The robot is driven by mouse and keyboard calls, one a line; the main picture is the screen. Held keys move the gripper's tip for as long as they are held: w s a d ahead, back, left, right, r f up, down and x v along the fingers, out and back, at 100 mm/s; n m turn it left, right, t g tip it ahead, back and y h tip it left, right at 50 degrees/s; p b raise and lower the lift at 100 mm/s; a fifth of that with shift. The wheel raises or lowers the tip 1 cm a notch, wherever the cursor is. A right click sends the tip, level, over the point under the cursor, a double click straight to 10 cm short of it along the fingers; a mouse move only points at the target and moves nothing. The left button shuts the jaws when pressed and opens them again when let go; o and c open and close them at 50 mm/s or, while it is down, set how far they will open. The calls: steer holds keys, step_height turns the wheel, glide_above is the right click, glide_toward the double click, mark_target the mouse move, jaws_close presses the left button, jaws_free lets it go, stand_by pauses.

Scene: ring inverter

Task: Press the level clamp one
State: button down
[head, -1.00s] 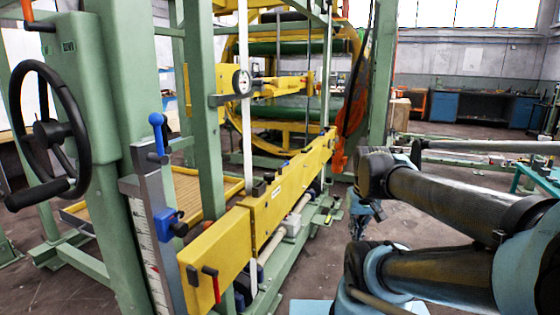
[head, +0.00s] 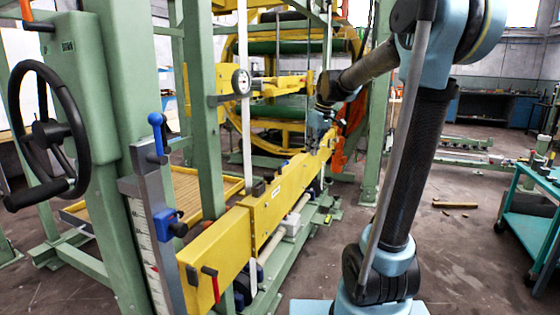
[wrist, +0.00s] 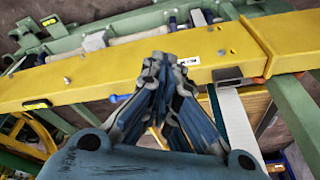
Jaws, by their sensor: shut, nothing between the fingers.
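No label shows which part is level clamp one. Candidate clamps in the head view are a blue lever (head: 157,135) on top of the grey scale post and a blue block with a black knob (head: 168,223) lower on it. A red-handled lever (head: 211,283) is at the near end of the yellow beam (head: 225,245). My gripper (head: 316,128) is over the beam's far part, small and partly hidden. In the wrist view my gripper (wrist: 165,65) is shut and empty, its tips over the beam (wrist: 140,72). A small blue handle (wrist: 120,98) pokes out at the beam's edge, left of the fingers.
A black handwheel (head: 48,130) sits on the green column at left. Green frame posts and a yellow ring (head: 232,110) are behind. Floor at right is open, with a teal cart (head: 535,200).

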steer(key=w+a+n, duration=0.2)
steer(key=w+a, duration=0.5)
steer(key=w, duration=0.3)
steer(key=w+a+f+n+y, duration=0.1)
steer(key=w+a+n, duration=0.2)
steer(key=w+a, duration=0.4)
steer(key=w, duration=0.4)
steer(key=shift+w+f+g+y, duration=0.25)
steer(key=shift+g+y, duration=0.05)
steer(key=shift+a+f, duration=0.15)
steer(key=shift+s+d+f, duration=0.1)
steer(key=shift+d+f, duration=0.05)
steer(key=shift+f, duration=2.35)
steer(key=shift+s+d+f, duration=0.1)
steer(key=shift+f, duration=2.35)
steer(key=shift+w+d, duration=0.1)
steer(key=shift+d, duration=0.15)
